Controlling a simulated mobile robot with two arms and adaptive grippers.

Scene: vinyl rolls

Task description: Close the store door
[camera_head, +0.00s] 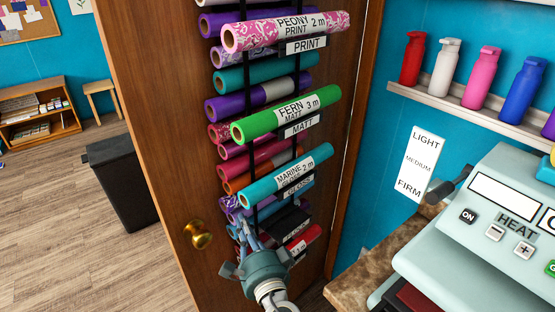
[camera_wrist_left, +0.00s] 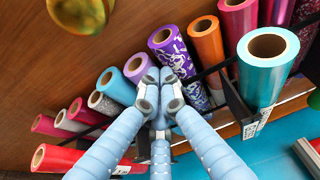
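The brown wooden store door (camera_head: 165,130) stands open at the middle of the head view, with a rack of vinyl rolls on its face. A round brass doorknob (camera_head: 198,234) is low on the door's left part; it also shows in the left wrist view (camera_wrist_left: 85,10). My left gripper (camera_head: 250,240) is right of the knob, in front of the lowest rolls. In the left wrist view its fingers (camera_wrist_left: 160,88) are drawn together, with nothing visible between them. Whether they touch a roll or the door is unclear. My right gripper is out of view.
A green Fern roll (camera_head: 286,115) and a blue Marine roll (camera_head: 288,175) jut out above my gripper. At right are a heat press (camera_head: 480,230), a counter (camera_head: 372,262) and a bottle shelf (camera_head: 440,100). A black bin (camera_head: 122,185) stands left of the door, beside open floor.

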